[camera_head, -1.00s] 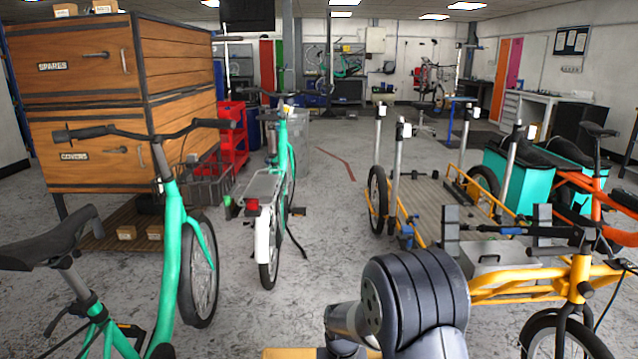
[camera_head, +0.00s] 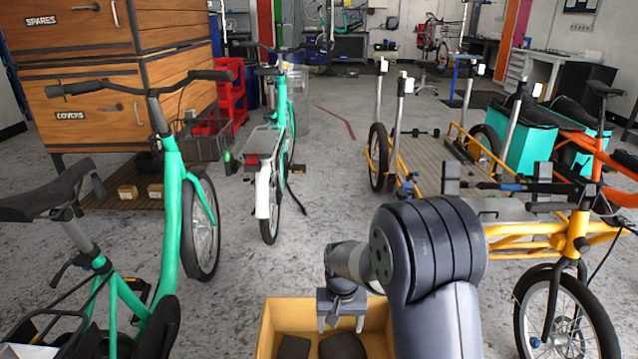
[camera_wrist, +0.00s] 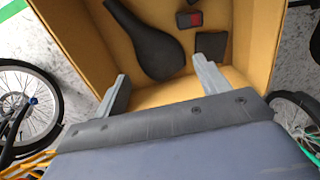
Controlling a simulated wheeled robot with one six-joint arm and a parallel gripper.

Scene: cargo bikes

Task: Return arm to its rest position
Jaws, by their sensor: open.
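My arm shows in the head view, bent over a tan box (camera_head: 264,330) at the bottom centre. My gripper (camera_head: 340,312) is open and points down at the near part of the box. In the wrist view the two fingers of my gripper (camera_wrist: 162,84) stand wide apart with nothing between them, over the box (camera_wrist: 85,35). Inside the box lie a black saddle (camera_wrist: 148,40), a small dark block with a red face (camera_wrist: 189,19) and a flat dark piece (camera_wrist: 211,46). In the head view the arm hides part of the box.
A yellow cargo bike (camera_head: 580,240) with a flat wooden bed stands close on the right. Green bikes (camera_head: 175,200) stand on the left, one farther back in the middle (camera_head: 272,150). A wooden drawer cabinet (camera_head: 90,125) is behind. Bare floor (camera_head: 335,170) lies between.

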